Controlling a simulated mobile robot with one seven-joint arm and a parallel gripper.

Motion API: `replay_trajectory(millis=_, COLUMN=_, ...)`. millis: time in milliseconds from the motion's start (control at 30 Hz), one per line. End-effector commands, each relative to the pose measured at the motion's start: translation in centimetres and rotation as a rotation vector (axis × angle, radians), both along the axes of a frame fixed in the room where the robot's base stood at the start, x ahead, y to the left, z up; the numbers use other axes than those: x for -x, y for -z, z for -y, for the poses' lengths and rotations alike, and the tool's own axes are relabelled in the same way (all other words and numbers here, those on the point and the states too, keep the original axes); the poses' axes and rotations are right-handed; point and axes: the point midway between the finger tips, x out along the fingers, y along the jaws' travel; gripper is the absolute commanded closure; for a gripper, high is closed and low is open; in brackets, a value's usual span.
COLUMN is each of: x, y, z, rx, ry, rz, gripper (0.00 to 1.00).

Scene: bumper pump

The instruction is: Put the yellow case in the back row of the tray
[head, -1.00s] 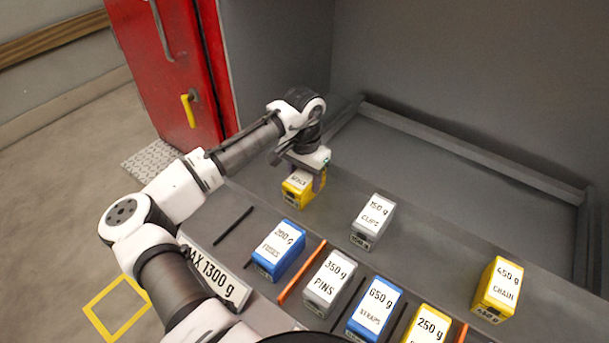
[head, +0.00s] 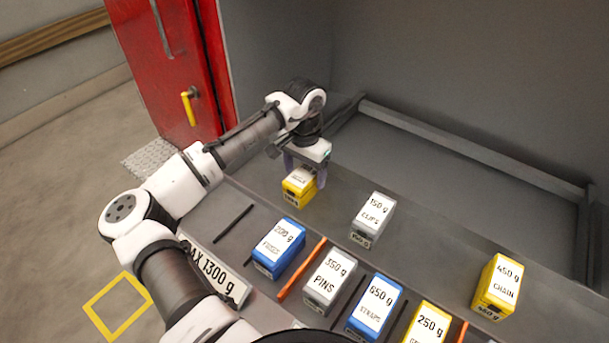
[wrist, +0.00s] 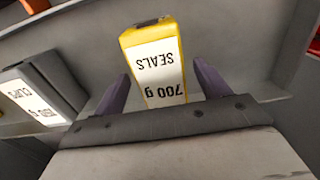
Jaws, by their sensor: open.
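A yellow case labelled SEALS (head: 299,187) stands upright on the grey surface at the back left. It also shows in the wrist view, where its label reads 700 g (wrist: 158,70). My gripper (head: 305,172) is just above this case, with its fingers open and apart from it. In the wrist view the case lies between and beyond the two spread fingers (wrist: 161,72). A second yellow case, CHAIN 450 g (head: 497,287), stands at the far right of the back line. A third yellow case, 250 g (head: 428,325), is cut off at the bottom edge.
A grey CLIPS case (head: 372,219) stands right of SEALS. In front are blue 200 g (head: 279,248), grey PINS (head: 329,282) and blue STRAPS (head: 374,307) cases, with orange (head: 301,270) and black strips between. A MAX 1300 g sign (head: 215,270) is at left. Space between CLIPS and CHAIN is clear.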

Motion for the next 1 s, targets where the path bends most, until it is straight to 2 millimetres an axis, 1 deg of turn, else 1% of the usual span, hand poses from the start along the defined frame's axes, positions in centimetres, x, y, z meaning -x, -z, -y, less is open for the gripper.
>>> replay_trajectory(millis=300, x=0.0, y=-6.6, z=0.1, rx=0.001, ry=0.001, rz=0.003, gripper=0.26)
replay_trajectory(millis=400, x=0.0, y=-8.4, z=0.1, rx=0.000, ry=0.002, rz=0.002, gripper=0.26)
replay_trajectory(millis=500, x=0.0, y=-9.6, z=0.0, rx=0.000, ry=0.002, rz=0.001, gripper=0.26)
replay_trajectory(millis=700, x=0.0, y=-10.6, z=0.0, rx=0.000, ry=0.001, rz=0.000, gripper=0.26)
replay_trajectory(millis=1000, x=0.0, y=-10.6, z=0.0, rx=0.000, ry=0.001, rz=0.000, gripper=0.26)
